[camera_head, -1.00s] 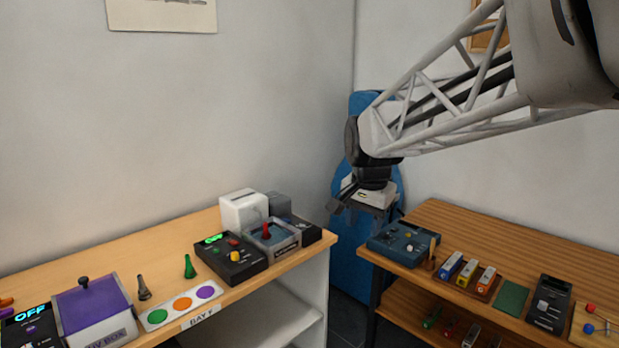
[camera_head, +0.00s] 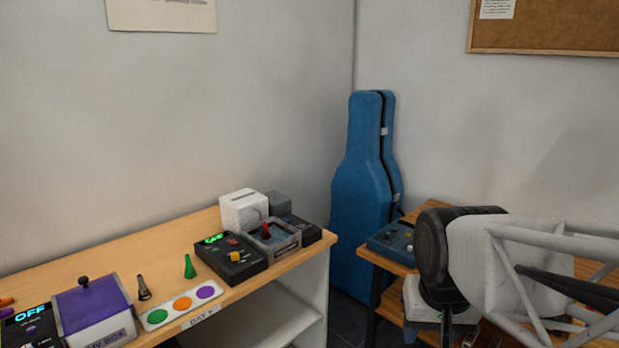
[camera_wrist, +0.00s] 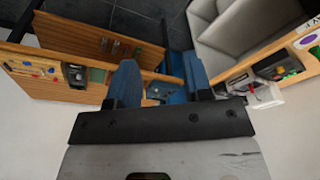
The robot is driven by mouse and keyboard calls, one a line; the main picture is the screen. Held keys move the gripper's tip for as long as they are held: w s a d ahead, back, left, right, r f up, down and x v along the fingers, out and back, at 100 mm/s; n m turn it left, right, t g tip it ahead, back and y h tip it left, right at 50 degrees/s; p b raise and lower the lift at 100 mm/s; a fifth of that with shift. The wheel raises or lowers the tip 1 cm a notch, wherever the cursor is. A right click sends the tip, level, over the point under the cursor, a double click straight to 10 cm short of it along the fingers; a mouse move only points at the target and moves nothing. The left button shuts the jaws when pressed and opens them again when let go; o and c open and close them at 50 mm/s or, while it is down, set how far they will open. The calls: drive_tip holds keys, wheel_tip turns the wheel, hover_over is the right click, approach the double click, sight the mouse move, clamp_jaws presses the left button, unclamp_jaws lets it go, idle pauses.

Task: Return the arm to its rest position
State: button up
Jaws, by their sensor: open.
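My gripper (camera_wrist: 160,68) shows in the wrist view with its two blue fingers apart and nothing held between them. In the head view my arm (camera_head: 530,265) reaches in from the lower right, in front of the right wooden table (camera_head: 590,268). The gripper end hangs down at the bottom edge there, and its fingertips cannot be made out clearly. The arm hides most of the right table and the things on it.
A blue instrument case (camera_head: 360,185) stands in the corner between the tables. A blue control box (camera_head: 392,240) sits at the right table's left end. The left table (camera_head: 215,300) holds a purple-lidded box (camera_head: 92,305), a black device (camera_head: 230,258) and a white box (camera_head: 243,210).

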drive_tip(key=shift+n, duration=0.6)
drive_tip(key=s, duration=0.1)
drive_tip(key=s+f, duration=0.1)
drive_tip(key=s, duration=0.1)
drive_tip(key=s+f, duration=0.1)
drive_tip(key=shift+s+d+f, duration=0.25)
drive_tip(key=shift+d, duration=0.1)
